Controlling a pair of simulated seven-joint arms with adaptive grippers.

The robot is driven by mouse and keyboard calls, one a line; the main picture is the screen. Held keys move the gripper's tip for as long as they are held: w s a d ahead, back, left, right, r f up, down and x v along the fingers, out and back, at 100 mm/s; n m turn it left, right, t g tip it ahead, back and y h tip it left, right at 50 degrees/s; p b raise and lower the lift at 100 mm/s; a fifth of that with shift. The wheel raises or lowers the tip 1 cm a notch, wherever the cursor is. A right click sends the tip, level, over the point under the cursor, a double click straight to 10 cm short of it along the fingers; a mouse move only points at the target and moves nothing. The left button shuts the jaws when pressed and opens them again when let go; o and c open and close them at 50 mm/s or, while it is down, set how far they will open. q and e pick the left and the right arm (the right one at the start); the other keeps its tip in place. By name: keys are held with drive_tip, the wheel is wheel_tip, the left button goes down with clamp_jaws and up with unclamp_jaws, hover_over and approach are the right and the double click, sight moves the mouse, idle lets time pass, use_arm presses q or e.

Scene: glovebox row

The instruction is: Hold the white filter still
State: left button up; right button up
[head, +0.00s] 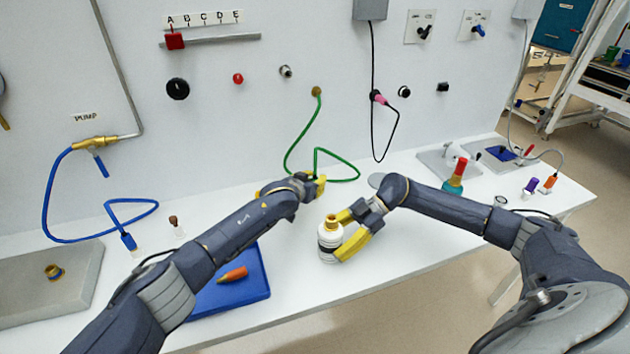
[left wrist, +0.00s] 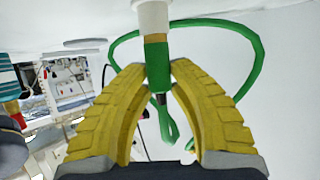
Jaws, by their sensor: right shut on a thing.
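A green hose (head: 286,158) loops from the wall to the bench. A teal bottle with a red top (head: 456,176) stands right, behind my right arm.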

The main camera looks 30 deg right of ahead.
sight(316, 178)
use_arm(q)
clamp_jaws()
drive_tip(key=shift+r, duration=1.75)
idle(0.8)
drive_tip(key=shift+r, duration=2.35)
drive_tip(key=shift+r, duration=0.1)
drive_tip(key=shift+s+r, duration=0.2)
drive_tip(key=shift+s, duration=0.1)
drive_tip(key=s+a+r+m+g, duration=0.1)
drive_tip(key=s+a+r, duration=0.1)
drive_tip(key=s+r, duration=0.2)
drive_tip(key=s+a+r+m+g+h, duration=0.1)
drive_tip(key=s+a+r, duration=0.2)
drive_tip(key=s, duration=0.7)
drive_tip(key=s+a+r+m+g, duration=0.1)
drive_tip(key=s+a+r, duration=0.1)
drive_tip(key=s+r, duration=0.3)
drive_tip(key=s, duration=0.2)
drive_tip(key=shift+s+a+h, duration=0.25)
drive_tip(key=shift+s+h, duration=0.05)
drive_tip(key=shift+h, duration=0.1)
